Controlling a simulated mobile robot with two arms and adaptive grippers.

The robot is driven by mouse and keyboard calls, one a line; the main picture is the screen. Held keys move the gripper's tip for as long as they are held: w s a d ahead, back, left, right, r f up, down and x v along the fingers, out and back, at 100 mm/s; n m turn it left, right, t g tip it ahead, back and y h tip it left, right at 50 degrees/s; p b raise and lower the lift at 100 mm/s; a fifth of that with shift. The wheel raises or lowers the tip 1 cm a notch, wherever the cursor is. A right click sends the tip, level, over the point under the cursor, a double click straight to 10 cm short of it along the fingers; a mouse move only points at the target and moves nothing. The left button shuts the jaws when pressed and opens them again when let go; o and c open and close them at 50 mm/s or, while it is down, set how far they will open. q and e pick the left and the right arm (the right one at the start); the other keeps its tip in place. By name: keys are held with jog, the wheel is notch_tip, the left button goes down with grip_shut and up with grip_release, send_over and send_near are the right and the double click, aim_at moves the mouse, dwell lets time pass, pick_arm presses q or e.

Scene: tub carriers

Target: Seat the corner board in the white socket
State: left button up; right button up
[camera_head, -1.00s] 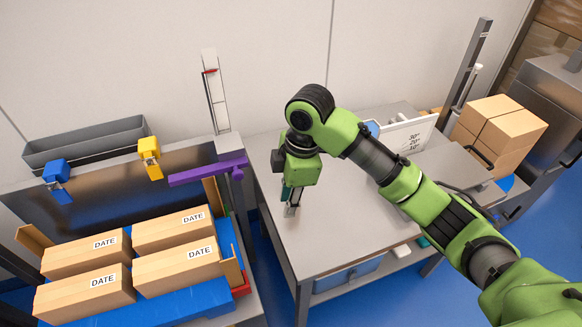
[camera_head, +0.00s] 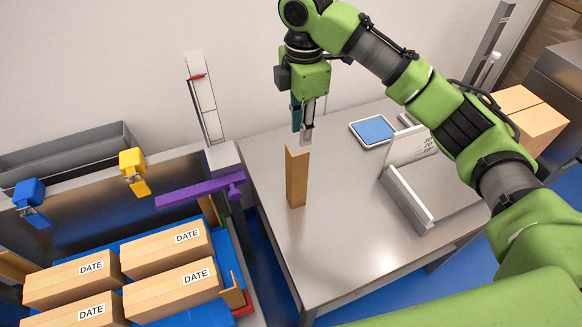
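The corner board (camera_head: 296,178) is a tall tan L-shaped strip. It hangs upright below my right gripper (camera_head: 306,138), whose fingers close on its top end. Its lower end shows over the left part of the grey table, and whether it touches the table cannot be told. I cannot make out the white socket for certain. Tan corner pieces stand at the pallet's edges, one of them (camera_head: 233,297) at the right beside a red part. My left gripper is not in view.
Several boxes marked DATE (camera_head: 165,248) sit on a blue pallet at the left. A purple bar (camera_head: 200,189), a yellow clamp (camera_head: 133,171) and a blue clamp (camera_head: 31,201) are behind them. A white angled fence (camera_head: 408,200) stands on the grey table (camera_head: 345,235).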

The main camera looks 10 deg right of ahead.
aim_at(300, 155)
jog(key=shift+f, duration=0.3)
notch_tip(300, 155, down, 8)
jog(key=shift+s+p, duration=0.1)
jog(key=shift+p, duration=0.55)
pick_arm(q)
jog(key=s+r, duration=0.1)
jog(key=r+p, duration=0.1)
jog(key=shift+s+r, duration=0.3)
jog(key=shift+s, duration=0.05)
pick_arm(e)
notch_tip(300, 155, down, 5)
jog(key=shift+a, duration=0.1)
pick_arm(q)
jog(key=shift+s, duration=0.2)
pick_arm(e)
grip_shut()
